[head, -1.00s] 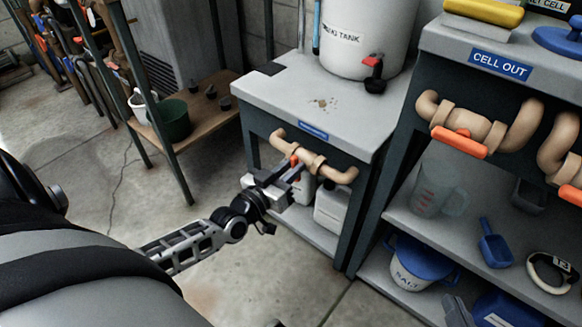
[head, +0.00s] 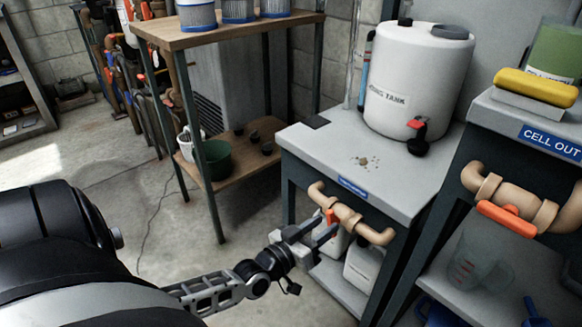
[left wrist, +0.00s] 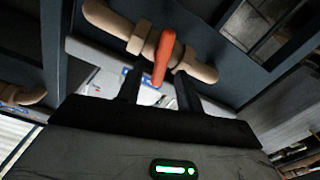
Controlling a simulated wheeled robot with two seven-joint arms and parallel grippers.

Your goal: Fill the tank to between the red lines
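The white dosing tank (head: 420,75) stands on a grey bench, its label partly cut off by the view angle. A clear vertical tube (head: 363,45) and a blue strip (head: 364,84) are at its left; I cannot make out red lines or a level. A tan pipe (head: 372,234) with an orange valve handle (head: 331,216) runs along the bench front. The handle (left wrist: 164,58) points across the pipe in the left wrist view. My left gripper (head: 324,233) is open at the handle, its fingers (left wrist: 160,88) on either side with gaps visible. My right gripper is out of view.
The right bench has a "CELL OUT" sign (head: 552,140) and another orange handle (head: 506,218) lying along its pipe. A red-handled tap (head: 416,128) is on the tank. White jugs (head: 364,264) sit below the bench.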

